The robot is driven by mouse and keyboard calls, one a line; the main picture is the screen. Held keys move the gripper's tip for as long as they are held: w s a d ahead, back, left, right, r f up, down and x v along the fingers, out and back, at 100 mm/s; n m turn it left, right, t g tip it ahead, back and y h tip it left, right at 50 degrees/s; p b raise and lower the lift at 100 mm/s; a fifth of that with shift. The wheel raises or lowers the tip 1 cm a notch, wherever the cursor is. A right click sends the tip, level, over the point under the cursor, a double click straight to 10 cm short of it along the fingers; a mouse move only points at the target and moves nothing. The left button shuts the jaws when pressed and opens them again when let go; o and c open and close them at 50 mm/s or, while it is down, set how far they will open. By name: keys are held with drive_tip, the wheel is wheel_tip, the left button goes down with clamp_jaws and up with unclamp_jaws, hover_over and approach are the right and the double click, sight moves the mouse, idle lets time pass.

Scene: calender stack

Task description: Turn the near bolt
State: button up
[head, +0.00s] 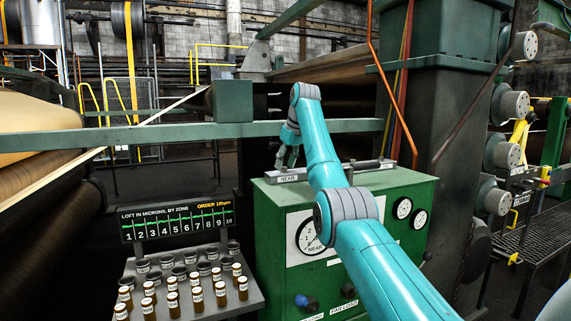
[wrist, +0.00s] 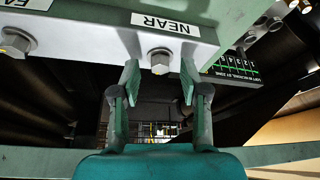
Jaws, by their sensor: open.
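The near bolt (wrist: 160,61) has a pale hex head and sticks out of a light grey bar under a NEAR label (wrist: 152,22) in the wrist view. My gripper (wrist: 159,80) is open, with one finger on each side of the bolt head's line. The fingertips sit just short of the bolt or level with its head; I cannot tell which. Neither finger visibly touches it. In the head view my gripper (head: 286,160) hangs above the NEAR end of the bar on the green cabinet (head: 405,200); the bolt itself cannot be made out there.
A second bolt (wrist: 17,42) stands beside a partly cut-off label at the left of the wrist view. A green rail (head: 200,134) crosses behind my arm. A display board (head: 178,218) and a rack of small brown vials (head: 235,306) stand left of the cabinet.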

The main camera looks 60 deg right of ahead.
drive_tip(key=shift+f, duration=0.2)
clamp_jaws()
idle(0.3)
